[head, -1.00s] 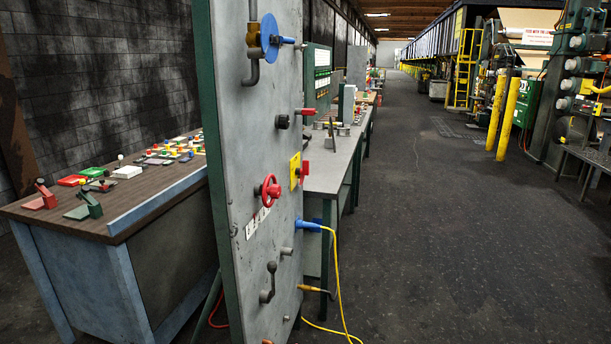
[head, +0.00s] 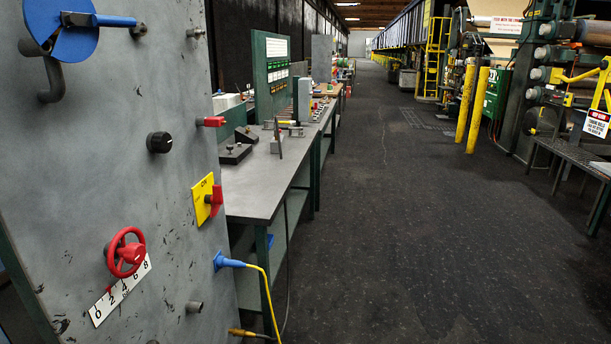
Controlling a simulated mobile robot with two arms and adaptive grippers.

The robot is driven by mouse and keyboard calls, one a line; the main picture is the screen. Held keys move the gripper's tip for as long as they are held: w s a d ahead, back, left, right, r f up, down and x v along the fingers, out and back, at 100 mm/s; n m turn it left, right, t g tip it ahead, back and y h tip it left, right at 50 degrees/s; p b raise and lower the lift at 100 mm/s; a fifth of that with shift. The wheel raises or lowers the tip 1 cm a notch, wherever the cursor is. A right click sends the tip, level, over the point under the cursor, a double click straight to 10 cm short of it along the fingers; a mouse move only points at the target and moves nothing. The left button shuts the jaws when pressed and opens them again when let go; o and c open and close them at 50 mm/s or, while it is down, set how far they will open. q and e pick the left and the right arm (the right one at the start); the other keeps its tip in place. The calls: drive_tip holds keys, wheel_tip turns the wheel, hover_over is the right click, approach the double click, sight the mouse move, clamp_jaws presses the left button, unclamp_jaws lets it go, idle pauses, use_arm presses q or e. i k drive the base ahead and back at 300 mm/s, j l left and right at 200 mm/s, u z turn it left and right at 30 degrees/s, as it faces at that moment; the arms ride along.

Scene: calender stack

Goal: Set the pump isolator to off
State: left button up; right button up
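A yellow plate (head: 202,196) with a red rotary handle (head: 215,200) is mounted on the grey upright panel (head: 95,170), near its right edge. It looks like the isolator. The handle stands roughly upright, and small lettering above it seems to read ON. No name label for the pump can be read. Neither of my grippers is in view.
The panel also carries a red handwheel (head: 125,252) over a number scale (head: 120,290), a black knob (head: 159,142), a blue disc with lever (head: 62,28), a small red part (head: 211,121) and a blue plug (head: 228,262) with yellow cable. A workbench (head: 255,190) stands behind; the aisle floor (head: 420,230) is clear.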

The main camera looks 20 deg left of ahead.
sight(216, 200)
drive_tip(key=i+l, duration=0.1)
drive_tip(key=i, duration=0.75)
drive_tip(key=i+l, duration=0.15)
drive_tip(key=i, duration=0.75)
drive_tip(key=i+u, duration=0.3)
drive_tip(key=u, duration=0.15)
drive_tip(key=i+l+u, duration=0.2)
drive_tip(key=u, duration=0.25)
drive_tip(key=i+l+u, duration=0.3)
drive_tip(key=u, duration=0.15)
drive_tip(key=i+l+u, duration=0.2)
drive_tip(key=u, duration=0.25)
drive_tip(key=l, duration=0.1)
